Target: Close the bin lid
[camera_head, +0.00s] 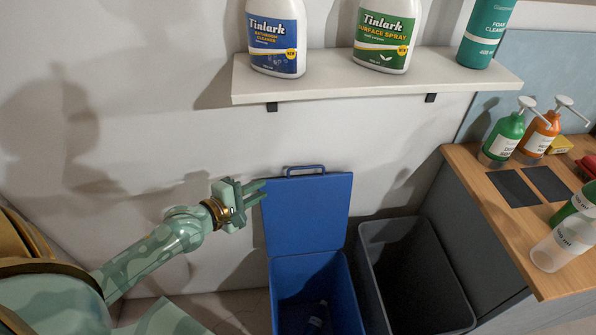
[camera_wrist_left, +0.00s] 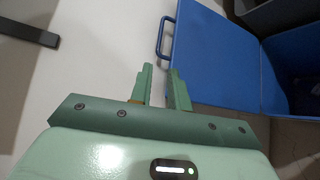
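The blue bin (camera_head: 345,300) stands on the floor against the wall. Its blue lid (camera_head: 308,215) stands raised at the back, leaning up by the wall, with a handle (camera_head: 305,170) on its top edge. The bin's mouth is uncovered, and a small dark item lies inside. My left gripper (camera_head: 258,192) is at the lid's upper left edge, fingers pointing right. In the left wrist view the fingers (camera_wrist_left: 161,88) are apart with nothing between them. The lid (camera_wrist_left: 215,60) and its handle (camera_wrist_left: 165,37) are just right of them there; I cannot tell whether they touch. My right gripper is out of view.
A grey open bin (camera_head: 415,225) stands right of the blue one. A white shelf (camera_head: 340,88) with several bottles hangs above the lid. A wooden counter (camera_head: 470,160) with pump bottles is at the right. The wall left of the lid is clear.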

